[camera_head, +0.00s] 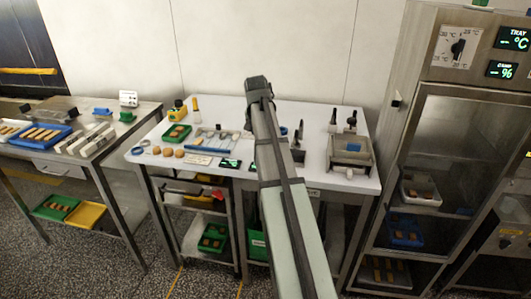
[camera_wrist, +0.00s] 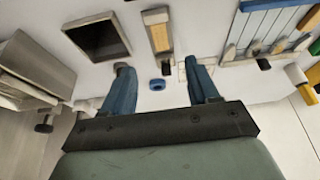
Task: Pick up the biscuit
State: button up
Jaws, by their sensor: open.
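Several small round brown pieces that look like biscuits (camera_head: 167,152) lie in a row at the left front of the white table in the head view. A green tray (camera_head: 188,138) behind them holds more brown pieces. I cannot tell which one the task means. My gripper (camera_wrist: 163,78) is open and empty in the wrist view, its two blue fingers wide apart above the white surface. A small blue ring (camera_wrist: 157,85) lies below, between the fingers in the picture. In the head view my arm hides part of the table and the fingers do not show clearly.
The wrist view shows a dark square-framed opening (camera_wrist: 98,38), a tan-topped block (camera_wrist: 158,38) and a barred rack (camera_wrist: 229,54). In the head view a metal box (camera_head: 350,158) stands at the table's right. A steel cabinet (camera_head: 408,95) stands further right, a side table (camera_head: 75,155) left.

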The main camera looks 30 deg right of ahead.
jog(key=x, duration=0.7)
jog(key=shift+w+f, duration=0.1)
jog(key=shift+d+x, duration=0.15)
jog(key=shift+x, duration=0.9)
jog(key=shift+d+x, duration=0.15)
jog(key=shift+x, duration=0.85)
jog(key=shift+w+d+f, duration=0.15)
jog(key=shift+w+f, duration=0.2)
jog(key=shift+f, duration=0.1)
jog(key=shift+c, duration=0.4)
jog(key=c, duration=0.8)
